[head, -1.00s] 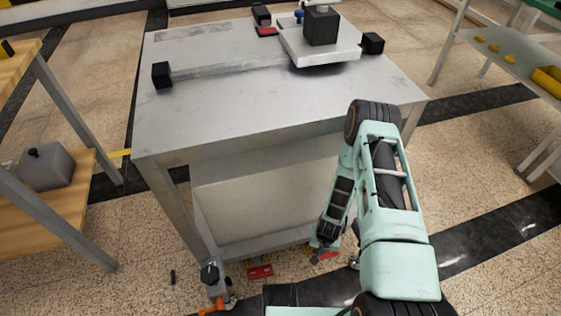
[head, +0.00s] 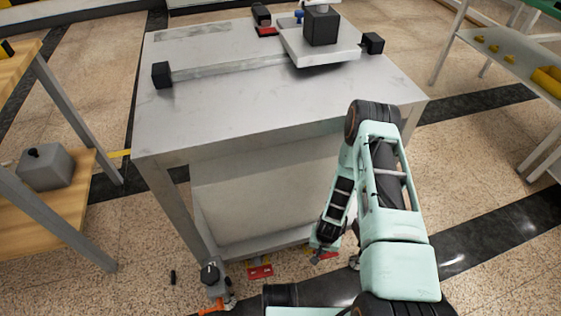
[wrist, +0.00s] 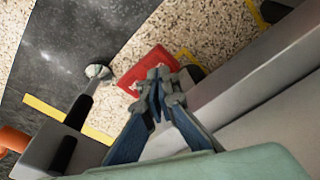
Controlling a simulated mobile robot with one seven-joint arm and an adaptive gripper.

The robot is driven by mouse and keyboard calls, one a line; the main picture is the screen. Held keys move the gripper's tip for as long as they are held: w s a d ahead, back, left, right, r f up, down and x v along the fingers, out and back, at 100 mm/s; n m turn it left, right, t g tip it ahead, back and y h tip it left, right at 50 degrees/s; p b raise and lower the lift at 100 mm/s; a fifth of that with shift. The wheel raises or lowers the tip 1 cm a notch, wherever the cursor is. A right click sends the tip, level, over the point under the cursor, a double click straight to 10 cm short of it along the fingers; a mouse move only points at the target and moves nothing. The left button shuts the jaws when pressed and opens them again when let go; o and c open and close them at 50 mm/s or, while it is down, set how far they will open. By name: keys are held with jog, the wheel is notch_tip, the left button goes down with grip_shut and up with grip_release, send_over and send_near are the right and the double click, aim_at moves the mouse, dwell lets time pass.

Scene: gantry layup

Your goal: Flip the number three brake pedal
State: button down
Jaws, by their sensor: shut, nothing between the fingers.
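A red brake pedal (wrist: 140,68) lies low by the cart's base in the wrist view. My gripper (wrist: 158,80) is shut and empty, with its fingertips over the near edge of this pedal. I cannot tell whether they touch it. In the head view my gripper (head: 318,254) is down at the foot of the cart, beside a partly hidden red pedal (head: 329,256). Another red pedal (head: 260,271) is to its left, and an orange one (head: 212,309) is at the left front corner. No numbers are readable, so I cannot tell which is number three.
The grey cart (head: 250,110) stands over the pedals, its lower panel close beside my forearm. A caster (head: 210,274) is at its left front corner. Wooden shelving (head: 60,200) stands at the left. The speckled floor in front is mostly clear.

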jog(key=shift+f+b, duration=1)
jog(key=shift+f, duration=0.2)
dwell(0.3)
jog(key=shift+r, duration=0.15)
jog(key=shift+r+p, duration=2.5)
jog(key=shift+r, duration=0.9)
